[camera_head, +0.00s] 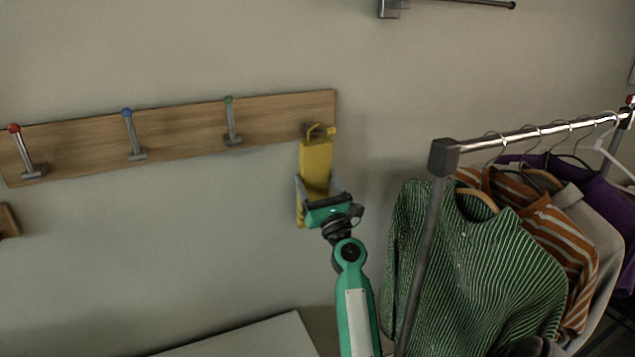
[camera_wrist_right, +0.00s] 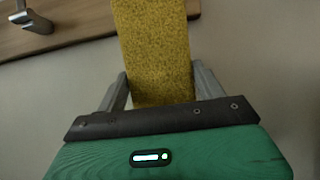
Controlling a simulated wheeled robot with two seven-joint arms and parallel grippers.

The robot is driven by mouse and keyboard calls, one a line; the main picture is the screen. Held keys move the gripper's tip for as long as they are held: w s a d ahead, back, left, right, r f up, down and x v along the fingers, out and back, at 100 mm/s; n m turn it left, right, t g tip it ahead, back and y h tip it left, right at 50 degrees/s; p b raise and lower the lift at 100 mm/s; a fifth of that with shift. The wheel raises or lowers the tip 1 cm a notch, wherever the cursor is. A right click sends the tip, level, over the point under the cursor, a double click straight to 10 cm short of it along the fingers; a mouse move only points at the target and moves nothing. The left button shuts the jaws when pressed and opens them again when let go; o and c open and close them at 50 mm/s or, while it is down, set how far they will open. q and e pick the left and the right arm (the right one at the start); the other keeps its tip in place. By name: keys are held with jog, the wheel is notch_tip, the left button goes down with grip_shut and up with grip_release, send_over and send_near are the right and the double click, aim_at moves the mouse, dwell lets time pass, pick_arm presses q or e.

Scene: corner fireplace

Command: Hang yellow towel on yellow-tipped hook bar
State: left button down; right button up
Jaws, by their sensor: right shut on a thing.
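The yellow towel (camera_head: 316,165) hangs upright in front of the right end of the wooden hook board (camera_head: 185,125). A thin yellow loop shows at its top, by the yellow-tipped hook (camera_head: 331,131); the loop looks to be around or against the hook, I cannot tell which. My right gripper (camera_head: 317,190) is shut on the lower part of the towel, one finger on each side. In the right wrist view the towel (camera_wrist_right: 155,50) rises between the fingers (camera_wrist_right: 160,90), and its top is out of frame. My left gripper is not in view.
The board also bears red-tipped (camera_head: 25,152), blue-tipped (camera_head: 133,135) and green-tipped (camera_head: 231,122) hooks, all empty. A clothes rack (camera_head: 445,158) with several garments, the nearest a green striped sweater (camera_head: 475,265), stands close to the right of my right arm. The wall below the board is mostly clear.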

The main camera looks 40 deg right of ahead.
dwell(0.3)
jog(key=o, duration=1.2)
jog(key=shift+c, duration=0.2)
jog(key=b+v, duration=0.5)
jog(key=v, duration=0.8)
jog(key=shift+s+f+b, duration=0.15)
jog(key=shift+s+b, duration=0.15)
jog(key=shift+s, duration=0.05)
